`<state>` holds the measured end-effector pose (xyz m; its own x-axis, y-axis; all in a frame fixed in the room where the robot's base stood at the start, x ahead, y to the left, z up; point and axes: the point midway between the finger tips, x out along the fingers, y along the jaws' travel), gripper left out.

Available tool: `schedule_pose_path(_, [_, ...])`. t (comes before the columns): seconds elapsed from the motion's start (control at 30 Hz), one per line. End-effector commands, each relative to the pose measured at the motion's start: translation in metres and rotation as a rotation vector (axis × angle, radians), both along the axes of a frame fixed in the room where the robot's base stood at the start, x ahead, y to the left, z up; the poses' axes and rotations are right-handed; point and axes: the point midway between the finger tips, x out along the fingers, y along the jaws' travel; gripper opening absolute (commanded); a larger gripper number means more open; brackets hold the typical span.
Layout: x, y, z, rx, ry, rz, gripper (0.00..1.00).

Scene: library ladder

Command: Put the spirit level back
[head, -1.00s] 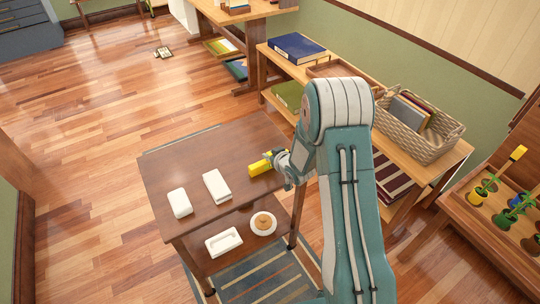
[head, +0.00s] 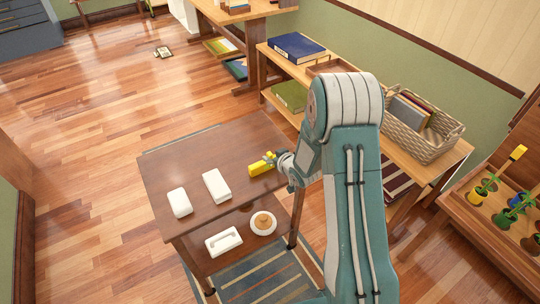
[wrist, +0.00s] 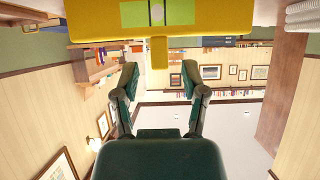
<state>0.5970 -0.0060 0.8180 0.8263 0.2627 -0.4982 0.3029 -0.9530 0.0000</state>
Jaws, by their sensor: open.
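The yellow spirit level (head: 260,166) is at the right edge of the small dark wooden table (head: 190,160). My gripper (head: 275,159) is right beside it, reaching in from the right. In the wrist view the level's yellow body (wrist: 90,20), with a green vial window, spans the top of the picture. A short yellow tab on it points toward my gripper (wrist: 160,70). The two dark fingers are spread on either side of the tab's end, with gaps to both sides. The head view is too small to tell exactly how the level rests.
Two white blocks (head: 216,186) (head: 180,203) lie on the tabletop. A white handled piece (head: 223,241) and a round white dish (head: 262,223) are on the lower shelf. A bench with a wicker basket (head: 418,132) stands right of the table. Floor to the left is open.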

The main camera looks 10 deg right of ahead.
Motion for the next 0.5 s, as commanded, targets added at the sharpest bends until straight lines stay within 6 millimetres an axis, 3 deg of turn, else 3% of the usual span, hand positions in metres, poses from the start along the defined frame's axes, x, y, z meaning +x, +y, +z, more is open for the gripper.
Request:
schedule_pose_path(0.3, [-0.056, -0.018, 0.034, 0.000, -0.001, -0.002, 0.56])
schedule_pose_path(0.5, [-0.076, -0.025, 0.046, 0.000, 0.000, -0.001, 0.56])
